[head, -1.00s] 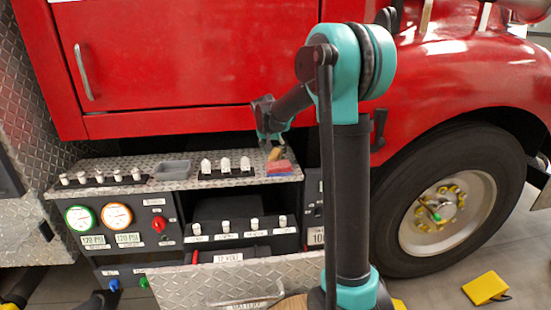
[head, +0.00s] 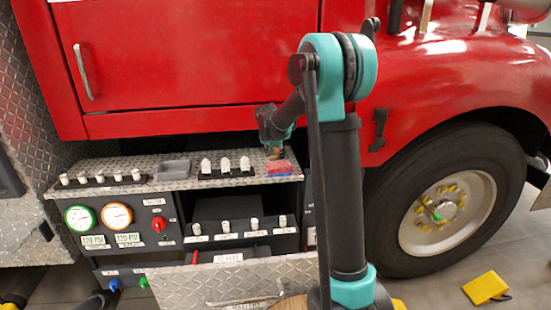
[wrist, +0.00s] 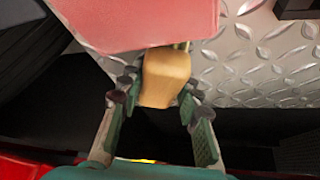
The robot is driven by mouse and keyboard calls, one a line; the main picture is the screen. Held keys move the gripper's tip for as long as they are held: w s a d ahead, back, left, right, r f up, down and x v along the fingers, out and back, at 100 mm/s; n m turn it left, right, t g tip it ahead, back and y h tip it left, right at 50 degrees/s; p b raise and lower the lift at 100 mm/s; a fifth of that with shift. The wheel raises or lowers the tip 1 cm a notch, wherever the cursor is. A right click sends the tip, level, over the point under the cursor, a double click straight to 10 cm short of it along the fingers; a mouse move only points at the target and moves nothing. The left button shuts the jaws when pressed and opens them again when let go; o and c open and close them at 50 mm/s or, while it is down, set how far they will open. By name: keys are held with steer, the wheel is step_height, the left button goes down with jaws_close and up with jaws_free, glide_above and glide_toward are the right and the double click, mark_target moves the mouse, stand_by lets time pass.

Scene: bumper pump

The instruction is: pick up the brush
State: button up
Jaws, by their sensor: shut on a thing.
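The brush shows as a tan wooden piece (wrist: 166,77) between my fingertips in the wrist view. It also shows as a small tan spot (head: 275,153) below my gripper in the head view. My gripper (wrist: 160,90) is shut on it, one finger on each side. Its bristles cannot be made out. In the head view, my gripper (head: 275,146) is over the right end of the diamond-plate ledge (head: 140,181). I cannot tell whether the brush touches the ledge.
A red and blue block (head: 278,168) lies on the ledge close to the brush; its pinkish-red top (wrist: 140,20) fills the upper wrist view. A grey tray (head: 174,169) and rows of white knobs (head: 225,164) stand to the left. The red truck body (head: 200,60) rises behind.

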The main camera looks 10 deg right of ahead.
jaws_close()
steer(key=shift+r, duration=0.15)
steer(key=shift+r, duration=0.65)
steer(key=shift+a+r, duration=0.2)
steer(key=shift+r, duration=0.35)
steer(key=shift+a+r, duration=0.2)
steer(key=shift+r, duration=0.3)
steer(key=a, duration=1.7)
steer(key=shift+a+f, duration=0.1)
